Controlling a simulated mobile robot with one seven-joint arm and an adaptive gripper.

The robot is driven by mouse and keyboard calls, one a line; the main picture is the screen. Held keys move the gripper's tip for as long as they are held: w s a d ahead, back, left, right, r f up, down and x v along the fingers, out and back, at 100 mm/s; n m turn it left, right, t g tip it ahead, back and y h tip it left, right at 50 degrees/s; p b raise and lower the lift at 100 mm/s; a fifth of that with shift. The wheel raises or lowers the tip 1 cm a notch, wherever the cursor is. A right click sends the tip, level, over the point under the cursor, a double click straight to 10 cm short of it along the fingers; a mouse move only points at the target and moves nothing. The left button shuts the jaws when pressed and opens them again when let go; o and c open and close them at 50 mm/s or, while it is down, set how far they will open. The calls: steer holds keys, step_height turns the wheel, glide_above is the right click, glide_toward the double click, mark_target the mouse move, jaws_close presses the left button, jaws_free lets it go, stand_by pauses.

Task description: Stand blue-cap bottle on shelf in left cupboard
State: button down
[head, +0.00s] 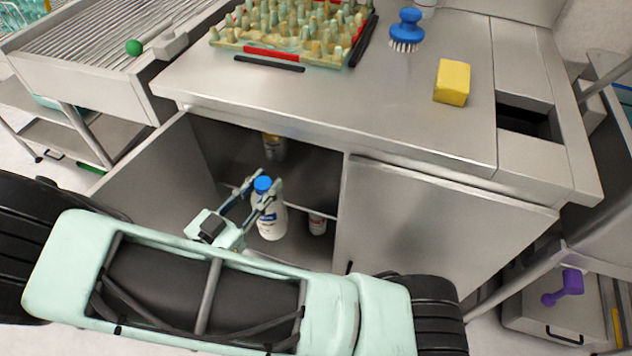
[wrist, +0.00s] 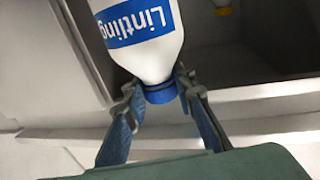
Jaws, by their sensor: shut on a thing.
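The blue-cap bottle (head: 270,220) is white with a blue label and a blue cap. My gripper (head: 262,188) is shut on it at the cap, and the bottle hangs upright in front of the open left cupboard (head: 215,150). In the wrist view the bottle (wrist: 158,60) shows upside down, with its cap between the fingertips (wrist: 160,88) of my gripper. The cupboard's shelf (head: 238,178) is partly visible behind the bottle. The bottle's base looks free in the head view, but I cannot tell how far it is from the shelf.
A bottle with a yellowish cap (head: 273,147) stands on the shelf. A white container with a red label (head: 317,223) stands lower right. The left door (head: 150,190) is swung open; the right door (head: 430,220) is shut. A yellow sponge (head: 452,82) and blue brush (head: 406,28) lie on the counter.

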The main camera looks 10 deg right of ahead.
steer(key=f+b+x, duration=0.1)
steer(key=b+x, duration=0.1)
steer(key=x, duration=0.7)
steer(key=f+b+x, duration=0.2)
steer(key=b+x, duration=0.1)
steer(key=x, duration=0.6)
steer(key=shift+f, duration=0.3)
steer(key=shift+d+f, duration=0.1)
steer(key=c, duration=2.1)
jaws_free()
steer(key=shift+f, duration=0.15)
steer(key=o, duration=0.5)
steer(key=p+v, duration=0.1)
steer(key=v, duration=0.7)
steer(key=p+v, duration=0.1)
steer(key=v, duration=0.3)
steer(key=shift+r+p, duration=0.25)
steer(key=shift+p, duration=0.05)
